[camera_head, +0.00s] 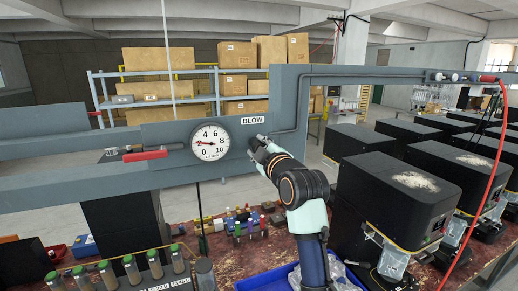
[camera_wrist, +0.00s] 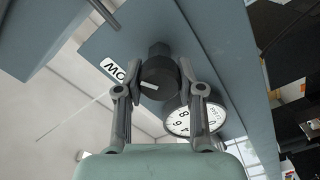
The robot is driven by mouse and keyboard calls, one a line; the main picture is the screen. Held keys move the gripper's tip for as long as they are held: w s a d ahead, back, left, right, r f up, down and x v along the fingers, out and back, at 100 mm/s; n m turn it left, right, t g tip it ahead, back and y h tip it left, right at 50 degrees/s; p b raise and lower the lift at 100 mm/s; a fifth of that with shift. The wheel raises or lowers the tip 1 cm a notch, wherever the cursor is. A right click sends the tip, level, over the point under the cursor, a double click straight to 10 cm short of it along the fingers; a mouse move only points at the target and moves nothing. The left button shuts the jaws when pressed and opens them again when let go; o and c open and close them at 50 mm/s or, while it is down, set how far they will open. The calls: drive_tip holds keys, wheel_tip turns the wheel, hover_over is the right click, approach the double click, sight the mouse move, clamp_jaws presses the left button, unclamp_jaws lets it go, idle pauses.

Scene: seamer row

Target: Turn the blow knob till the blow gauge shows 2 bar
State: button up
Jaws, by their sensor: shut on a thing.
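The blow gauge (camera_head: 210,142) is a round white dial marked 0 to 10 on the grey panel. Its needle lies toward the left of the dial, near where the 2 belongs; the exact reading is too small to tell. The blow knob (camera_wrist: 158,76) is dark and round with a white pointer mark, seen in the wrist view. My gripper (camera_wrist: 156,68) has a finger on each side of it and is shut on it. In the head view my gripper (camera_head: 257,143) is at the panel below the BLOW label (camera_head: 253,120), and largely hides the knob.
The grey panel (camera_head: 175,178) carries a red-handled valve (camera_head: 145,155) left of the gauge. Below is a cluttered reddish bench (camera_head: 225,245) with several small bottles and a blue tray (camera_head: 262,281). Black machine housings (camera_head: 405,185) stand at right; a red hose hangs there.

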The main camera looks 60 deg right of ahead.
drive_tip(key=o, duration=1.2)
drive_tip(key=shift+c, duration=0.2)
drive_tip(key=v, duration=1.2)
